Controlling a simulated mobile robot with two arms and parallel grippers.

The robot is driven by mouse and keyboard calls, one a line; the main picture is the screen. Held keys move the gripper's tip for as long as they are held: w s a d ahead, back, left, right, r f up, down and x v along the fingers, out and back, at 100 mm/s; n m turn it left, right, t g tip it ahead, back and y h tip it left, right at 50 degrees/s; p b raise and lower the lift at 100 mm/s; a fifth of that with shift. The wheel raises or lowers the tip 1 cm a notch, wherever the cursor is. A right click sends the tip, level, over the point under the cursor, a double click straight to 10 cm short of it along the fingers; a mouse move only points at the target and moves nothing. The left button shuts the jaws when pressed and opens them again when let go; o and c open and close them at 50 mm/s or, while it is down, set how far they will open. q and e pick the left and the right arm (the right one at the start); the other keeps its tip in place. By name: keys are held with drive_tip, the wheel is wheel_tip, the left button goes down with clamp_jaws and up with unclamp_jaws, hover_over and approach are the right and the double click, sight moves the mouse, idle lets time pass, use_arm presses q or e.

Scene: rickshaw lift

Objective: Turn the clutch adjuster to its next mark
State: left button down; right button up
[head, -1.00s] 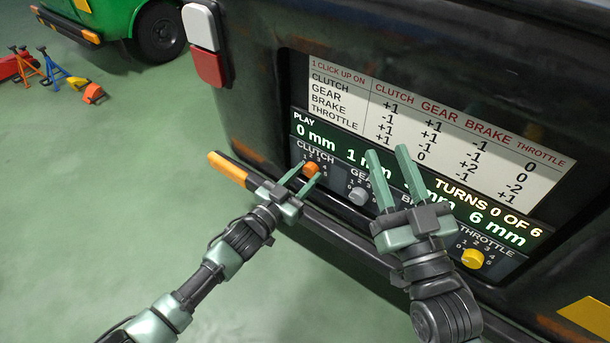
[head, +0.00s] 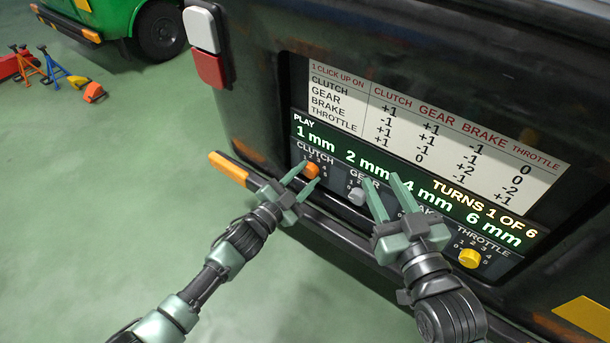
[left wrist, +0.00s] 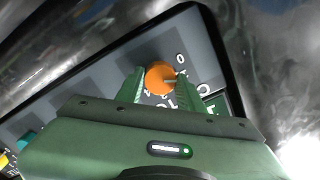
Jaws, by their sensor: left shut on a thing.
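The orange clutch adjuster (head: 312,171) is a round knob under the CLUTCH label on the panel. My left gripper (head: 308,174) is shut on it, one finger on each side. In the left wrist view the orange knob (left wrist: 158,75) sits between the two green fingers, with a small pointer and dial numbers beside it. The display (head: 440,197) reads 1 mm, 2 mm, 4 mm and 6 mm, with TURNS 1 OF 6. My right gripper (head: 383,184) is open and empty in front of the panel, hiding part of the brake dial.
The grey gear knob (head: 357,196) is just left of my right gripper, and the yellow throttle knob (head: 470,258) is further right. A printed chart (head: 430,130) is above the display. A dark bumper bar (head: 340,236) runs below the panel.

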use_arm(q)
drive_tip(key=shift+m, duration=0.3)
use_arm(e)
drive_tip(key=shift+f, duration=0.1)
use_arm(q)
drive_tip(key=c, duration=0.9)
unclamp_jaws()
drive_tip(key=shift+s, duration=0.1)
drive_tip(key=p+v, duration=0.2)
drive_tip(key=v, duration=0.5)
drive_tip(key=shift+s+a, duration=0.25)
use_arm(e)
drive_tip(key=s+d+f+g+h, duration=0.1)
drive_tip(key=s+f+g, duration=0.3)
drive_tip(key=f, duration=0.5)
drive_tip(key=shift+d+g+h, duration=0.4)
drive_tip(key=shift+d+g, duration=0.35)
drive_tip(key=shift+g, duration=0.15)
drive_tip(key=shift+s+f, duration=0.1)
